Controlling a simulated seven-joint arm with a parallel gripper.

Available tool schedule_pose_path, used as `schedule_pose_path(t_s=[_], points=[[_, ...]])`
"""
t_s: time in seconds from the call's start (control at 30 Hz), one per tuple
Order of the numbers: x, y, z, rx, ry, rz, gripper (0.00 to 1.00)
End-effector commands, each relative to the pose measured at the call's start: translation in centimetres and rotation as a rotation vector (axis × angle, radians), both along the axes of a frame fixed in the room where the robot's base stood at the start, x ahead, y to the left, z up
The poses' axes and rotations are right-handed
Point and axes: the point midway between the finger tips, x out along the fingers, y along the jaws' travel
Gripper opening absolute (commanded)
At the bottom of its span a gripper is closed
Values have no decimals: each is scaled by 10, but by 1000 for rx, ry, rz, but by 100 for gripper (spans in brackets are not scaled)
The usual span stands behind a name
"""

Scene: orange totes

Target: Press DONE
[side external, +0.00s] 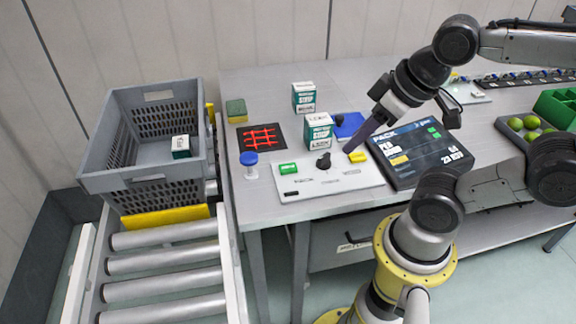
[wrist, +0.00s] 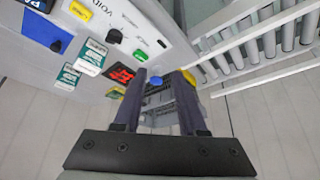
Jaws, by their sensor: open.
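A pale control panel (side external: 328,178) lies on the table with a green button (side external: 287,169), a black knob (side external: 323,160) and a yellow button (side external: 358,156). The wrist view also shows the green button (wrist: 141,56), and the yellow button (wrist: 80,10) with VOID lettering near it. I cannot read a DONE label in either view. A dark tablet screen (side external: 425,155) beside the panel carries a small green patch. My gripper (side external: 350,149) is open and empty, its fingers slanting down close by the yellow button; contact cannot be told. Both fingers show apart in the wrist view (wrist: 160,74).
White-and-green boxes (side external: 318,131) stand behind the panel. A blue-topped item (side external: 249,158) and a black mat with a red grid (side external: 262,137) are at left. A grey crate (side external: 130,181) holding a box sits on rollers. Green tubs (side external: 555,108) are at right.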

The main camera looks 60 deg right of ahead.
Motion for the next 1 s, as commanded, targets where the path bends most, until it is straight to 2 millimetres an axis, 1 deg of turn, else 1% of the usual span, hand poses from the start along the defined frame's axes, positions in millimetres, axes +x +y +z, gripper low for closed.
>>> schedule_pose_path(t_s=[0.03, 0.2, 1.0], points=[[0, 0, 0, 0, 0, 0, 30], [0, 0, 0, 0, 0, 0, 0], [0, 0, 0, 0, 0, 0, 0]])
